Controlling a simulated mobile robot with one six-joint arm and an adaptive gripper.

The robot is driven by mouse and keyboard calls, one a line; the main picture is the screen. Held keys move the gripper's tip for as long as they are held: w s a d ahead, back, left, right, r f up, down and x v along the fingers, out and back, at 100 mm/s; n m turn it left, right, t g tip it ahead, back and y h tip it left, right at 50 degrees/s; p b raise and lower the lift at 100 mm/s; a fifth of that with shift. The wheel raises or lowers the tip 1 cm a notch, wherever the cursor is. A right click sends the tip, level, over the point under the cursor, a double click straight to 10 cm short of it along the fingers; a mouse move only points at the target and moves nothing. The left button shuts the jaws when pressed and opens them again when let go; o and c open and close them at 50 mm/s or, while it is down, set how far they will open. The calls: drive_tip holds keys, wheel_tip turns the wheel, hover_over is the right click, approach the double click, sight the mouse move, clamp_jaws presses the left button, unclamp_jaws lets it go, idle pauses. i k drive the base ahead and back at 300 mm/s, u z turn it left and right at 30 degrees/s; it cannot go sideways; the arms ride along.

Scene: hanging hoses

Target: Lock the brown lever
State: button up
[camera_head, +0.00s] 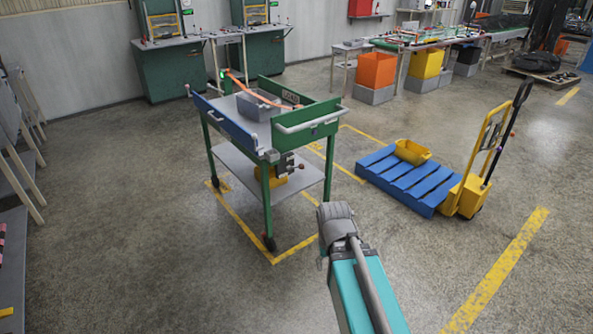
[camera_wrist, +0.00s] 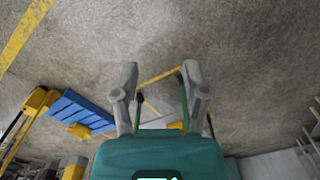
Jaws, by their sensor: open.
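A green and blue cart (camera_head: 309,131) stands ahead of my arm in the head view. A dark grey fitting (camera_head: 285,165) is mounted at its near side, below the top tray. A small brownish piece (camera_head: 301,167) sticks out at its right; it may be the brown lever, but it is too small to tell its shape or position. My gripper (camera_wrist: 161,72) shows in the wrist view with its two grey fingers spread, nothing between them. Part of the cart shows beyond the fingers, mostly hidden. In the head view the fingers cannot be made out; my arm ends short of the cart, apart from it.
An orange hose (camera_head: 262,92) and a grey box (camera_head: 258,106) are on the cart's top. A blue pallet (camera_head: 397,180) with a yellow bin (camera_head: 412,152) and a yellow pallet truck (camera_head: 465,194) stand right of the cart. The floor left of the cart is clear.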

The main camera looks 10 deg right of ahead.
sight(301, 166)
drive_tip(key=z, duration=0.05)
drive_tip(key=k, duration=0.65)
drive_tip(key=u, duration=0.4)
drive_tip(key=i, duration=1.55)
drive_tip(key=z, duration=0.55)
